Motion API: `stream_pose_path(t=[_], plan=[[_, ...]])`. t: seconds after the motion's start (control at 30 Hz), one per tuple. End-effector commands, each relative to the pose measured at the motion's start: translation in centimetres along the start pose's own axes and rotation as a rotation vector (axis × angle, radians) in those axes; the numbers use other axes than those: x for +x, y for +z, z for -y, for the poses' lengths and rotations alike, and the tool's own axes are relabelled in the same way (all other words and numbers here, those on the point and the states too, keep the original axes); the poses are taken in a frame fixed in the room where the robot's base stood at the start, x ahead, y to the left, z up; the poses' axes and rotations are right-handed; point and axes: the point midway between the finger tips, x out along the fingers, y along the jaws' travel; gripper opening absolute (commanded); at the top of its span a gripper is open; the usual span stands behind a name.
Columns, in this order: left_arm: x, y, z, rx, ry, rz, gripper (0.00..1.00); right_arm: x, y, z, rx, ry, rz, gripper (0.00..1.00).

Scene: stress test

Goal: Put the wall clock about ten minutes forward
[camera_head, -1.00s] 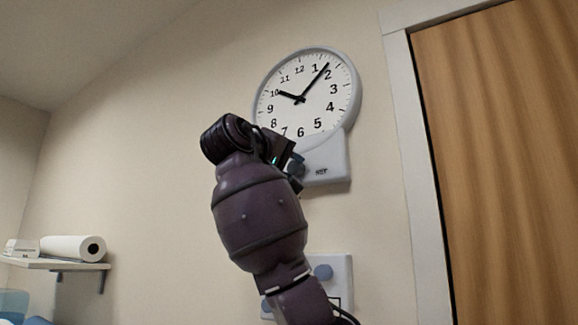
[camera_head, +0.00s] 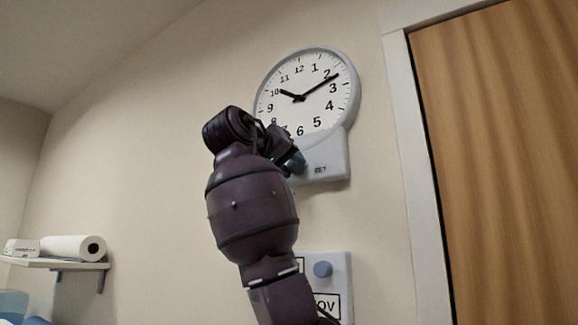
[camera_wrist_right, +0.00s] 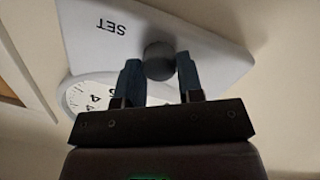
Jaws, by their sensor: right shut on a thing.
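The wall clock (camera_head: 318,112) is round and white with a grey rim, high on the wall. Its short hand points near 10 and its long hand just past 2. Below the dial is a pale housing (camera_head: 332,160) marked SET, also seen upside down in the right wrist view (camera_wrist_right: 200,45). My right gripper (camera_head: 292,163) is at the housing's left side, partly hidden by my wrist. In the right wrist view its two fingers (camera_wrist_right: 159,72) are shut on the dark round set knob (camera_wrist_right: 158,58). My left gripper is not in view.
A second wall panel (camera_head: 338,262) with a blue-grey knob (camera_head: 322,269) is below the clock, partly hidden behind my right arm. A wooden door (camera_head: 500,150) with a white frame is on the right. A shelf (camera_head: 60,265) with a white roll (camera_head: 70,247) is far left.

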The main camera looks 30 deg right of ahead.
Motion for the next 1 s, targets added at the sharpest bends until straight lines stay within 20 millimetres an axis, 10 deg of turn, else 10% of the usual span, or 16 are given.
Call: stream_pose_path(t=[1.0], plan=[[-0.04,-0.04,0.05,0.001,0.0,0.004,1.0,-0.01,0.01,-0.21,0.58,-0.046,0.031,0.11]])
